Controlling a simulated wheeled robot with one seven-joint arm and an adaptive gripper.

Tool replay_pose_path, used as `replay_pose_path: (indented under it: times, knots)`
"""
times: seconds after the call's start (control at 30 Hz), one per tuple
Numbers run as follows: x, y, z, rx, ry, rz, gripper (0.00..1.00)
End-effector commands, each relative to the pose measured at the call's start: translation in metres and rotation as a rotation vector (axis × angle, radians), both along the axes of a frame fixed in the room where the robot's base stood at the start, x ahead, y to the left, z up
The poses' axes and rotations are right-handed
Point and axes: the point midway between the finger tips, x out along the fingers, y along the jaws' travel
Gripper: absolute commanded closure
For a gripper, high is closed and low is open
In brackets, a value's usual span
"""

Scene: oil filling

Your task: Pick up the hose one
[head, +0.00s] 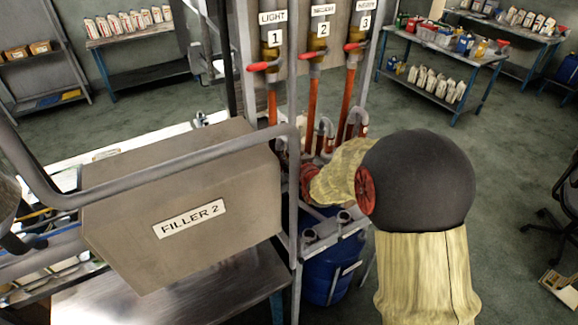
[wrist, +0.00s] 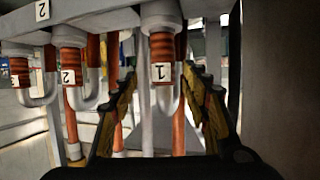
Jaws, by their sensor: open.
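Hose one (wrist: 162,48) shows in the wrist view as an orange-red ribbed end with a white tag marked 1. It hangs below a grey fitting, beside a grey hook-shaped pipe. My gripper (wrist: 161,76) is open, with one finger on each side of the tagged end. I cannot tell whether either finger touches it. Two similar hose ends, one tagged 2 (wrist: 70,66) and another at the far left (wrist: 20,70), hang to the left. In the head view my arm hides the gripper and most of the hose ends.
A grey box labelled FILLER 2 (head: 180,205) stands left of my arm. Rack posts (head: 295,150) and red-handled valves (head: 265,66) numbered 1 to 3 stand close by. A blue drum (head: 325,268) sits below. Open floor lies to the right.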

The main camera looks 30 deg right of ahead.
Motion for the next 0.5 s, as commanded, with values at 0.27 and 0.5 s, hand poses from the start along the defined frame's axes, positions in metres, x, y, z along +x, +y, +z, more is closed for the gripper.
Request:
replay_pose_path:
  times: [0.27, 0.5]
  knots:
    - [0.029, -0.001, -0.021, 0.001, 0.003, 0.000, 0.54]
    - [0.035, -0.003, -0.023, 0.000, 0.002, 0.000, 0.54]
